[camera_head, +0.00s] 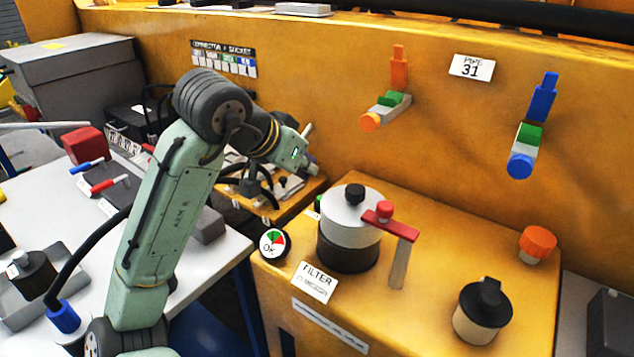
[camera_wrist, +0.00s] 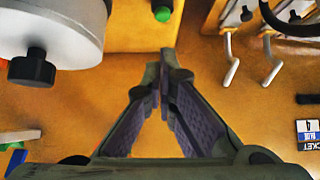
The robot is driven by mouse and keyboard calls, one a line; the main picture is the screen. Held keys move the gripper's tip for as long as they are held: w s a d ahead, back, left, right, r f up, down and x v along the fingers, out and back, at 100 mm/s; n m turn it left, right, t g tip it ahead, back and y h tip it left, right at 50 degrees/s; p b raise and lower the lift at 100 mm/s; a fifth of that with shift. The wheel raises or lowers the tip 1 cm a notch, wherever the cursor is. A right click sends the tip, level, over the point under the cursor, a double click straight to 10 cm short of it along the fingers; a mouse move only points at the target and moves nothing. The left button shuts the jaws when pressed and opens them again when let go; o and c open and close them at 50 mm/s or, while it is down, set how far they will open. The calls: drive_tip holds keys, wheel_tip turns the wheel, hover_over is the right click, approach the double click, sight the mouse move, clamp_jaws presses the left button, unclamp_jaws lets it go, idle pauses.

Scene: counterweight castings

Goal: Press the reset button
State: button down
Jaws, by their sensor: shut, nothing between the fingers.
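A small green button (camera_wrist: 162,13) shows at the top edge of the wrist view, on the yellow housing, with no readable label. In the head view a bit of green (camera_head: 318,203) shows beside the filter canister (camera_head: 348,240), which hides part of it. I cannot tell for certain that this is the reset button. My gripper (camera_wrist: 165,62) is shut and empty in the wrist view. Its tips point toward the green button and appear apart from it. In the head view my arm reaches over the area left of the canister, and the fingertips are not clear.
The canister's black knob (camera_wrist: 32,68) is at the left in the wrist view. A red-knobbed lever (camera_head: 400,235), an orange knob (camera_head: 537,243) and a black-capped pot (camera_head: 482,310) stand on the housing. White hooks (camera_wrist: 231,62) are right of my gripper. A gauge (camera_head: 272,243) reads OK.

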drive_tip(key=shift+v, duration=2)
